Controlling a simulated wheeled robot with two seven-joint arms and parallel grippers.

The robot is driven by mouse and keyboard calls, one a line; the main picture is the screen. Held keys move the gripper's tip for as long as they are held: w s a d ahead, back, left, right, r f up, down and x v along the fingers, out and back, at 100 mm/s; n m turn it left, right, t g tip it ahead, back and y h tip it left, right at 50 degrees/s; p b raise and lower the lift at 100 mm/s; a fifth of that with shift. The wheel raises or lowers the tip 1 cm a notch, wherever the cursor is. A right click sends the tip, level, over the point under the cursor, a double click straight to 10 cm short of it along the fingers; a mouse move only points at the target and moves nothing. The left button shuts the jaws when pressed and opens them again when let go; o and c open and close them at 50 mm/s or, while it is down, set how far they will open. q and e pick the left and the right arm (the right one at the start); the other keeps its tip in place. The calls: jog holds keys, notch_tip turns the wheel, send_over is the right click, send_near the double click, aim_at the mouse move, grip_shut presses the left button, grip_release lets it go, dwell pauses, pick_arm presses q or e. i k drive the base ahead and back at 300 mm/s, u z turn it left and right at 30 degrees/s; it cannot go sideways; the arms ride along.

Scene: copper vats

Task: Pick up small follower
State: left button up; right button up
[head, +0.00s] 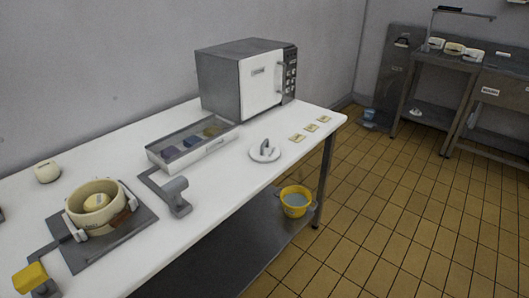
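A white disc with an upright grey handle (264,151) lies flat on the white table, right of the long tray. A cream ring-shaped vessel (78,212) stands on a dark plate (131,228) at the left, with a smaller round cream piece (95,202) inside it. No label shows on either, so I cannot tell for sure which is the small follower; the handled disc looks like a pressing disc. Neither of my grippers is in view.
The white table (225,185) also bears an oven-like box (240,85), a tray (190,145) with dark blocks, several small cards (310,127), a grey bracket (175,192), a yellow-knobbed lever (30,278) and a cream pot (46,171). A yellow bucket (295,201) sits below.

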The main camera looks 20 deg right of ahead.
aim_at(264, 151)
jog(key=z, duration=1.75)
jog(key=i, duration=1.75)
jog(key=u, duration=2.45)
